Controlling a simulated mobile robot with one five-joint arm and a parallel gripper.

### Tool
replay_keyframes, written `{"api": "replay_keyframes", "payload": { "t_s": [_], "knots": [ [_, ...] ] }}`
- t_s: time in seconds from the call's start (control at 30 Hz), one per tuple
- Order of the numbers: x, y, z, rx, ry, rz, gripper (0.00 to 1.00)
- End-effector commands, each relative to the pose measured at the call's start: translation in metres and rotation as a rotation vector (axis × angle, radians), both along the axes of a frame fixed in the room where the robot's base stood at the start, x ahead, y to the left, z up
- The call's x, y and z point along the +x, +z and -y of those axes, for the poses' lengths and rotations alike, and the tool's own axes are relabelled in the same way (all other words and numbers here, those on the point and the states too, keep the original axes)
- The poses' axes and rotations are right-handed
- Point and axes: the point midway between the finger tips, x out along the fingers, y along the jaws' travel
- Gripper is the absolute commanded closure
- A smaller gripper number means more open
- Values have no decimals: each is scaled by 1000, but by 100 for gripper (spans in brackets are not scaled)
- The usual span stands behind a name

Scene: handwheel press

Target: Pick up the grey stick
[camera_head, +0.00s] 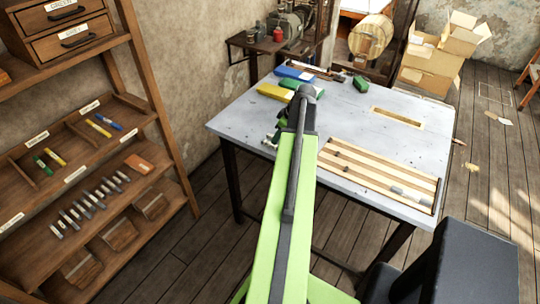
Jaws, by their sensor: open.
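Several short grey sticks with pale ends (90,201) lie in a slanting row on a lower shelf at the left. I cannot tell which one the task means. Two small grey pieces (397,190) lie on the striped wooden tray (345,172) on the table. My green arm reaches up over the table's left part. My gripper (270,139) shows only in part, left of the arm near the table's left edge. It is open, and the grey sticks on the shelf are well left of it, apart from it. The rest of it is hidden behind the arm.
The shelf rack (165,120) also holds yellow, blue and green sticks and an orange-brown block (138,164). Blue, yellow and green blocks lie at the back of the grey table (240,122). Wooden floor (215,235) lies open between rack and table. Cardboard boxes (435,65) stand behind.

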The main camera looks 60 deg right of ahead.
Motion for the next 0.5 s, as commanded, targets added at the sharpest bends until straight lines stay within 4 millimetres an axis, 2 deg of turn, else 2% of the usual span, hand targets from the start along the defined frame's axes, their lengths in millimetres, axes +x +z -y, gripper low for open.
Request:
{"api": "replay_keyframes", "payload": {
  "t_s": [0.03,0.17,0.27,0.5],
  "knots": [
    [2,-9,0,0,1,0,58],
    [4,-7,0,0,0,0,58],
    [6,-14,1,0,0,0,58],
    [21,-53,4,0,1,0,58]
  ]
}}
